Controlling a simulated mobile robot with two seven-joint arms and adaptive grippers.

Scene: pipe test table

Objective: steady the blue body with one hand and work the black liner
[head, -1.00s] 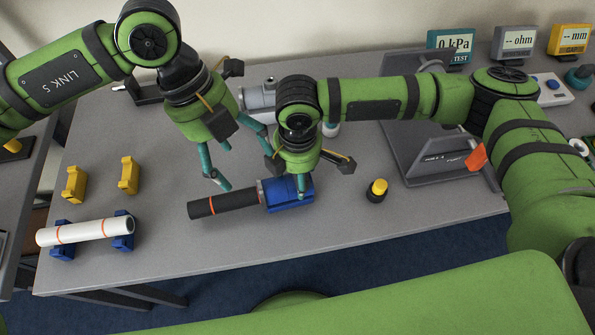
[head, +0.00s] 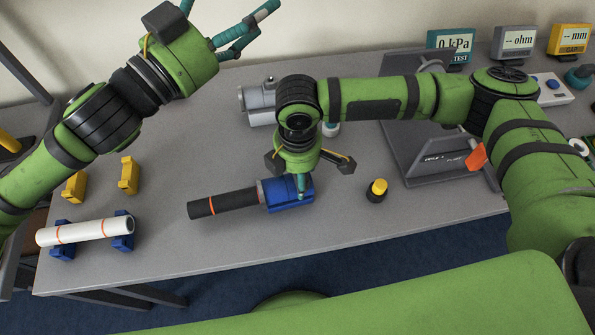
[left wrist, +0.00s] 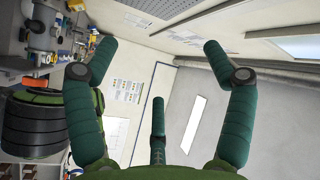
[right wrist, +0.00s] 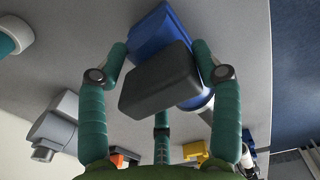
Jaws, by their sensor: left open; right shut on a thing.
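The blue body (head: 290,194) lies on the grey table near the middle. The black liner (head: 230,202), with an orange ring near its outer end, extends left from it; a grey collar sits at the joint. My right gripper (head: 301,190) comes down from above and is shut on the blue body. In the right wrist view the blue body (right wrist: 160,32) lies beyond a dark block (right wrist: 160,80) between my fingers. My left gripper (head: 256,30) is open and empty, raised well away from the liner at the back left. The left wrist view shows only wall and room between its fingers (left wrist: 158,65).
A white pipe with orange rings (head: 85,231) rests on blue cradles at the left. Yellow cradles (head: 128,175) stand behind it. A black-and-yellow cylinder (head: 377,190) stands right of the blue body. A grey metal fitting (head: 258,102) is behind.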

